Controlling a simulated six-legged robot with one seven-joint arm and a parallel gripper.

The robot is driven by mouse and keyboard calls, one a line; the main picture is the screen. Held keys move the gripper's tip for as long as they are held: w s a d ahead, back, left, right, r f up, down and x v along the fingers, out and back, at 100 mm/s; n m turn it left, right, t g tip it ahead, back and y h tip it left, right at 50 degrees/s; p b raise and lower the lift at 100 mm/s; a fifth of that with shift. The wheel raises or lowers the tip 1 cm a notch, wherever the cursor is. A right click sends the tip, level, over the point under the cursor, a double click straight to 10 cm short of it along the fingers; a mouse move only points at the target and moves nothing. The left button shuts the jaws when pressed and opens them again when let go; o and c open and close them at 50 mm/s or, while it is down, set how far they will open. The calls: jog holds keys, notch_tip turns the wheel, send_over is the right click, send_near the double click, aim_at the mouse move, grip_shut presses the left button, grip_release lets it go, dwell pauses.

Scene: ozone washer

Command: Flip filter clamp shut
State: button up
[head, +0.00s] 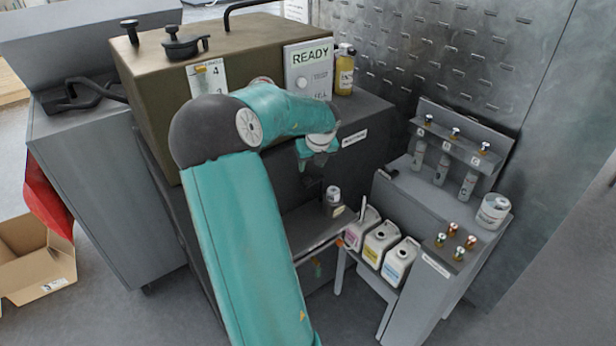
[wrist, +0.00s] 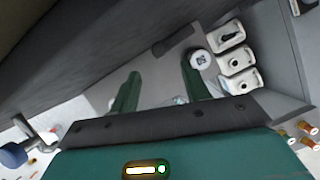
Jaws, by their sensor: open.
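My gripper (head: 313,180) hangs in front of the dark front face of the washer (head: 205,50), above a narrow shelf. It is open and empty. In the wrist view the two green fingers of my gripper (wrist: 158,80) stand apart with floor and grey surfaces between them. A small canister (head: 333,202) with a pale round cap stands on the shelf, just below the gripper. The canister also shows in the wrist view (wrist: 201,60), close to the right finger. I cannot pick out the filter clamp with certainty; my arm hides part of the washer's front.
Several white jugs (head: 381,243) stand right of the shelf; they also show in the wrist view (wrist: 237,60). A grey rack (head: 440,185) holds bottles and brass fittings. A yellow bottle (head: 344,72) stands beside the READY panel (head: 308,70). A cardboard box (head: 30,262) lies at left.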

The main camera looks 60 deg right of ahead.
aim_at(308, 179)
jog(key=x, duration=0.8)
jog(key=shift+w+f, duration=0.1)
grip_shut()
